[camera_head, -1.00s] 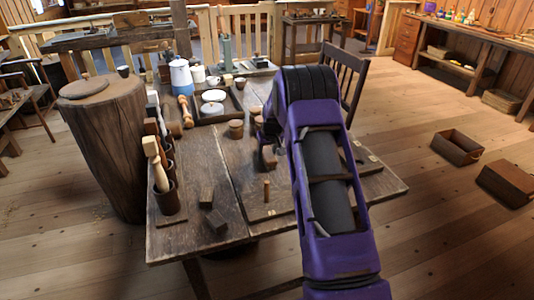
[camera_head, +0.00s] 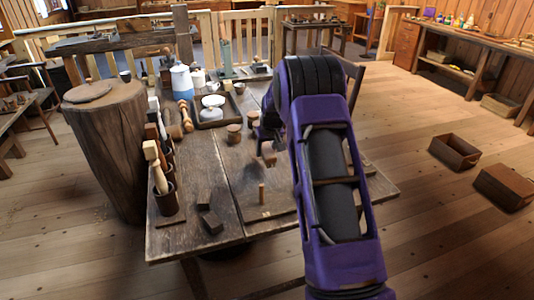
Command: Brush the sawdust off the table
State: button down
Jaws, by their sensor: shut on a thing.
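The dark wooden table (camera_head: 193,165) stands in the middle of the view. My gripper (camera_head: 267,147) is low over the table's right half, partly hidden by my purple arm. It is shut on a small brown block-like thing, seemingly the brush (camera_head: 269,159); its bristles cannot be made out. Whether it touches the tabletop is unclear. No sawdust can be told apart on the visible tabletop, and my arm hides much of the right side.
Mallets and tools stand in a holder (camera_head: 166,203) on the left edge. Dark blocks (camera_head: 210,222), an upright peg (camera_head: 261,193), round wooden pieces (camera_head: 234,134), a tray (camera_head: 218,122) and a blue-white pot (camera_head: 181,82) share the table. A stump (camera_head: 108,150) stands left.

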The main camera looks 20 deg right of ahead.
jog(key=shift+r+p, duration=0.45)
jog(key=shift+r, duration=0.7)
